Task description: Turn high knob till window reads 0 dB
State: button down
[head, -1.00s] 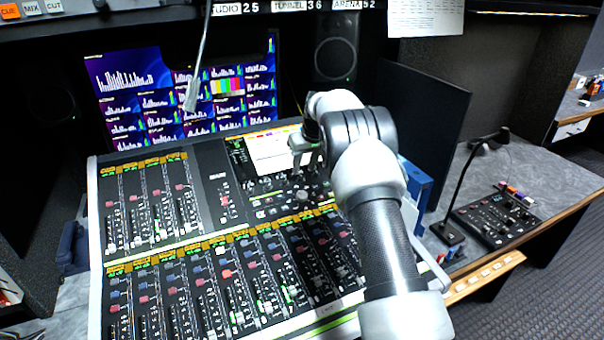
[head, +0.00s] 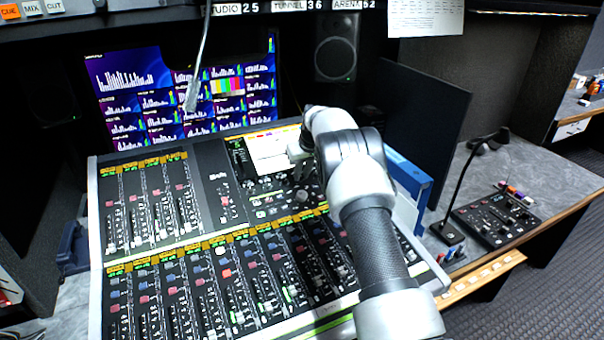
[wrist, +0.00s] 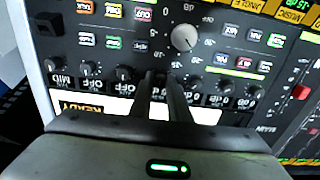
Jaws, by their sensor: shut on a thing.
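My gripper (wrist: 160,82) is shut on a small dark knob in the middle of a row of knobs in the wrist view. The fingers cover most of that knob. The lettering appears upside down there, and I cannot read a "high" label. In the head view my arm reaches over the mixing console (head: 210,195), and the fingertips cannot be made out.
A larger grey knob (wrist: 185,37) stands just beyond my fingertips, with lit buttons on both sides. Neighbouring small knobs (wrist: 195,82) are close beside the fingers. Monitor screens (head: 130,80) stand behind the console; a gooseneck microphone (head: 470,180) stands at right.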

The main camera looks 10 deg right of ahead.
jog(key=shift+d+m, duration=0.1)
jog(key=shift+m, duration=2.7)
jog(key=c, duration=1.7)
grip_release()
jog(key=v, duration=1.7)
jog(key=shift+s+r, duration=0.1)
jog(key=shift+s, duration=0.1)
